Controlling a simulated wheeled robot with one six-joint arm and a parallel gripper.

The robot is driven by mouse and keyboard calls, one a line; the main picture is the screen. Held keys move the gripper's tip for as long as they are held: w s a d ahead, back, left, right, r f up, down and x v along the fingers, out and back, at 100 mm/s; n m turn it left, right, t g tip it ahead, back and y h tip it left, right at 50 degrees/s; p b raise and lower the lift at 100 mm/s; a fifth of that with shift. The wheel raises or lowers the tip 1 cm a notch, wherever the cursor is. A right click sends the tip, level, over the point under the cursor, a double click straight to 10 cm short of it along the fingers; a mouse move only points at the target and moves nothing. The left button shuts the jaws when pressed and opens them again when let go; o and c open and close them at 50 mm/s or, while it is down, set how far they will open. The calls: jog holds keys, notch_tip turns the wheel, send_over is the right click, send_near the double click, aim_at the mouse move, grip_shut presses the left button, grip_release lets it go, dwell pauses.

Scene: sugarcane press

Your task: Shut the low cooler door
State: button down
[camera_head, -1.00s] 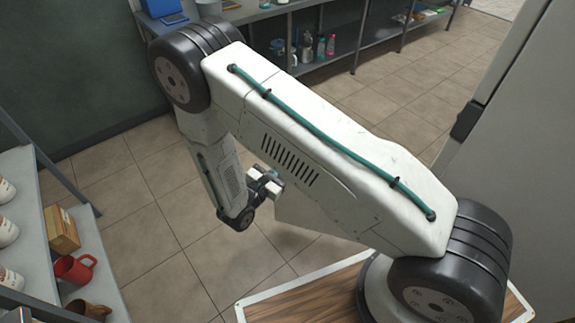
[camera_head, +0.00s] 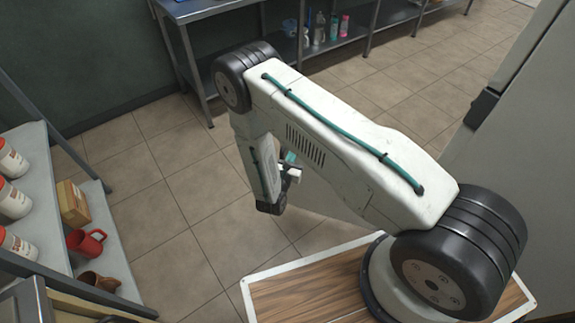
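I cannot make out a low cooler or its door for certain. A tall pale grey panel (camera_head: 520,150) with a black fitting (camera_head: 481,108) on its edge fills the right side; I cannot tell what it belongs to. My gripper (camera_head: 291,173) hangs at the end of my folded arm, near the picture's middle over the tiled floor. It is small and partly hidden by my arm, so its finger gap is unclear. Nothing is seen in it.
A grey shelf rack (camera_head: 45,180) at left holds white red-lidded jars (camera_head: 12,200), a box (camera_head: 72,203), a red mug (camera_head: 87,242) and a brown jug (camera_head: 100,281). A metal bench (camera_head: 205,10) with bottles stands at the back. Tiled floor lies open between.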

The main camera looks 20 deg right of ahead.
jog(key=shift+x, duration=1.75)
jog(key=shift+d, duration=0.1)
